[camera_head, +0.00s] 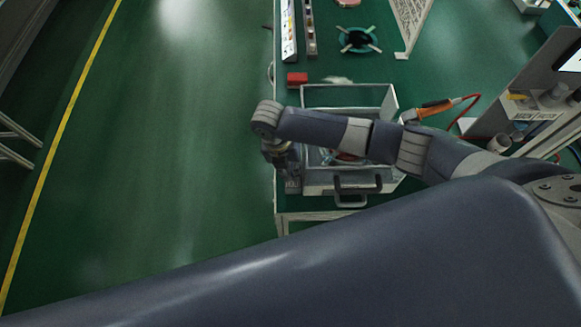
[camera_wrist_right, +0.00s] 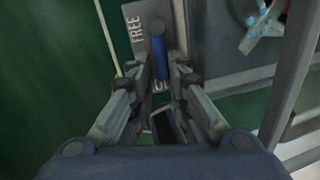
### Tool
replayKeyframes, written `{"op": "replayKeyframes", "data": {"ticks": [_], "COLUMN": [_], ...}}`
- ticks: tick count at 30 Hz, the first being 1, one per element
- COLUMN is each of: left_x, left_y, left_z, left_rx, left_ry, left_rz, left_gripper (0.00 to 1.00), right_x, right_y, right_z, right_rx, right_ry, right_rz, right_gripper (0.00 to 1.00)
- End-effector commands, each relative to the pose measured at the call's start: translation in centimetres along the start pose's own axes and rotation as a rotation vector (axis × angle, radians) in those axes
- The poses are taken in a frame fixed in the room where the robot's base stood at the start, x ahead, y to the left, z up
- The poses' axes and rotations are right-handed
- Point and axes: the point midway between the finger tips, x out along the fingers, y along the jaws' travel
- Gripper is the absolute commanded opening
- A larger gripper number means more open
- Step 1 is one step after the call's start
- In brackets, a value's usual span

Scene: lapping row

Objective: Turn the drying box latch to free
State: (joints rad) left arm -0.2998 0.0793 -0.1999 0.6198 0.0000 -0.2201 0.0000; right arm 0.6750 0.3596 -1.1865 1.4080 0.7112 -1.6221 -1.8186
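The latch plate (camera_wrist_right: 133,14) shows at the top of the right wrist view, grey and marked FREE along its left side. A blue latch lever (camera_wrist_right: 160,55) runs down from its pivot, beside that word. More lettering under its lower end is partly hidden. My right gripper (camera_wrist_right: 160,72) has its fingertips close together on either side of the lever; I cannot tell whether they touch it. In the head view my right gripper (camera_head: 290,178) is at the left front corner of the drying box (camera_head: 318,180), and my arm covers part of the box. My left gripper is out of view.
A bar handle (camera_head: 358,190) is on the box's front. A red block (camera_head: 297,79) and a teal round fixture (camera_head: 358,39) are farther back on the bench. An orange-handled tool (camera_head: 437,108) with a red cable lies right of the box. Green floor left of the bench is clear.

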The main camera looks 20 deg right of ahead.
Motion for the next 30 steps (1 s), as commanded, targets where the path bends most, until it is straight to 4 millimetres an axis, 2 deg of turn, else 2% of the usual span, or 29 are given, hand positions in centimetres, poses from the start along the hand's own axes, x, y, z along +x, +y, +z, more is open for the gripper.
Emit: {"op": "replayKeyframes", "data": {"ticks": [11,17,30], "left_x": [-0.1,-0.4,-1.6], "left_y": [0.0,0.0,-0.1], "left_z": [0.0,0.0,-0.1], "left_rx": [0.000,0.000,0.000], "left_ry": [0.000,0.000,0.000], "left_rz": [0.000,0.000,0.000], "left_gripper": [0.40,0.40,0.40], "right_x": [-0.1,-0.3,-0.6], "right_y": [0.1,0.4,2.0], "right_z": [0.1,0.2,0.8], "right_rx": [0.012,0.079,0.436], "right_ry": [0.001,0.015,0.087], "right_rz": [0.001,0.001,0.001], "right_gripper": [0.00,0.00,0.00]}}
